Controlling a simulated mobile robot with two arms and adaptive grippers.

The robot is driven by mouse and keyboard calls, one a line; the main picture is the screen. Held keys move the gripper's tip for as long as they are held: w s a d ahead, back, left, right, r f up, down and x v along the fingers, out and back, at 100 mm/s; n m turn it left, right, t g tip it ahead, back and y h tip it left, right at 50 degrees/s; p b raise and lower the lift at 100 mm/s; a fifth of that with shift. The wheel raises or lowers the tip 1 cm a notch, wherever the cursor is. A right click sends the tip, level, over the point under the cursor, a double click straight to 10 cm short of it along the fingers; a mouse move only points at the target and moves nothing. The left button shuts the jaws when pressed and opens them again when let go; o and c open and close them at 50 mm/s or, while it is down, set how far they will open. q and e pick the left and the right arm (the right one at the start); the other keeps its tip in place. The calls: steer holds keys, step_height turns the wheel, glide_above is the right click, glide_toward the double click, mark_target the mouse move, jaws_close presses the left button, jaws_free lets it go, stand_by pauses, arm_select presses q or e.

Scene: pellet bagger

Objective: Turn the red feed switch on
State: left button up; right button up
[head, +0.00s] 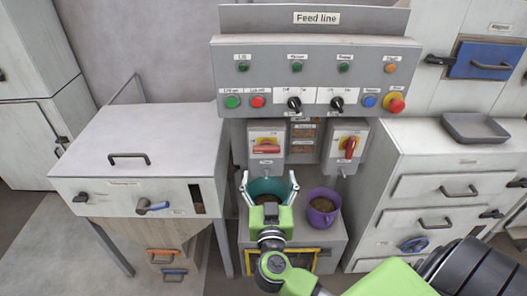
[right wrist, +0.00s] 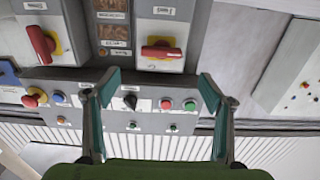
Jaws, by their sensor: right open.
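Two red rotary handles on yellow plates sit on grey boxes below the Feed line panel (head: 315,75). The left red handle (head: 265,146) lies horizontal; it also shows in the right wrist view (right wrist: 160,51). The right red handle (head: 349,147) stands near upright, slightly tilted, and shows at the left of the right wrist view (right wrist: 40,43). Their small labels are too blurred to read surely. My right gripper (head: 268,178) is open and empty, below and in front of the left handle, apart from it. In the right wrist view the fingers (right wrist: 158,80) spread below that handle. My left gripper is not in view.
A teal bucket (head: 265,184) stands behind my right gripper, with a purple bucket (head: 322,208) of brown pellets beside it. The panel's black knobs (head: 294,104) and buttons are above. A grey cabinet (head: 140,140) stands left, drawers (head: 450,190) right.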

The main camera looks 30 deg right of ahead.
mark_target(267, 152)
steer(key=x, duration=1)
steer(key=shift+w+p, duration=0.35)
steer(key=shift+w, duration=0.05)
steer(key=c, duration=1.1)
